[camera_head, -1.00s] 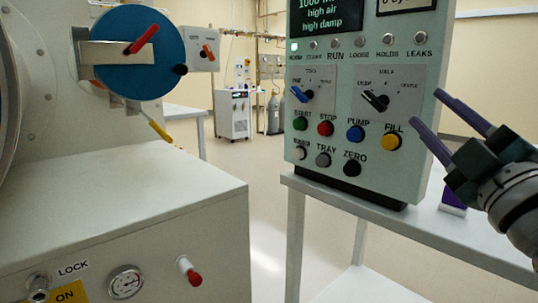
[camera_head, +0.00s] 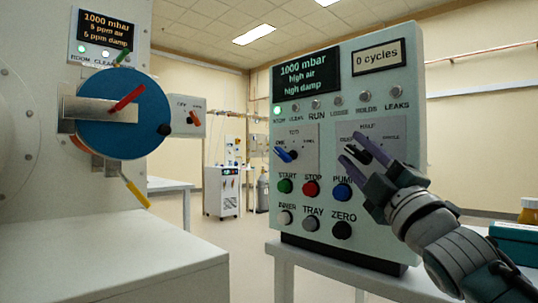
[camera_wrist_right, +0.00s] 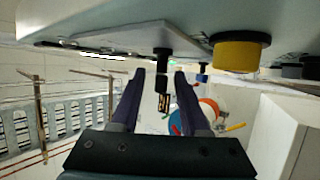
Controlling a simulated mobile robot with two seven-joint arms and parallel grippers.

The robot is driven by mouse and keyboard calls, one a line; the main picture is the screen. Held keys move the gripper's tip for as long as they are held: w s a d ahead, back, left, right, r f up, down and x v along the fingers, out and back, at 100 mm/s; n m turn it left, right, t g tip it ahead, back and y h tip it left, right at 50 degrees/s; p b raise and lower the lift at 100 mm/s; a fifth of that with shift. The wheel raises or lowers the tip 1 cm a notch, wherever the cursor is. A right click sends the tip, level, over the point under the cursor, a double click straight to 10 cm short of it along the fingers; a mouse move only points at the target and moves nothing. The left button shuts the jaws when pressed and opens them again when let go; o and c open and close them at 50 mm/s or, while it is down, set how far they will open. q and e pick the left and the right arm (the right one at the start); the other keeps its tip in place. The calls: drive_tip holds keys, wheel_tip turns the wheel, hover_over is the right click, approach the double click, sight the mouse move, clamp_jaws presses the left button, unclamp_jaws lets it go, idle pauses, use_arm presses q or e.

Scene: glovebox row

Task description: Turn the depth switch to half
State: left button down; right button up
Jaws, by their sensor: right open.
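The depth switch is a black knob (camera_head: 361,155) on a pale plate on the right half of the upright control panel (camera_head: 345,234). A small label above it seems to read half; its side labels are too small to read surely. My right gripper (camera_head: 350,149) is open, its purple fingers around the knob's place and partly covering it in the head view. In the right wrist view the black knob (camera_wrist_right: 162,54) stands out from the panel, just at the open fingertips (camera_wrist_right: 160,72) and between them. Contact cannot be told. My left gripper is not in view.
A blue-handled switch (camera_head: 286,154) sits left of the depth switch. A blue round disc (camera_head: 122,112) is on the glovebox at left. The floor (camera_head: 240,235) between is clear.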

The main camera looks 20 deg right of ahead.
drive_tip(key=shift+w+r, duration=0.1)
drive_tip(key=shift+w, duration=0.1)
drive_tip(key=shift+c, duration=0.2)
clamp_jaws()
idle(0.4)
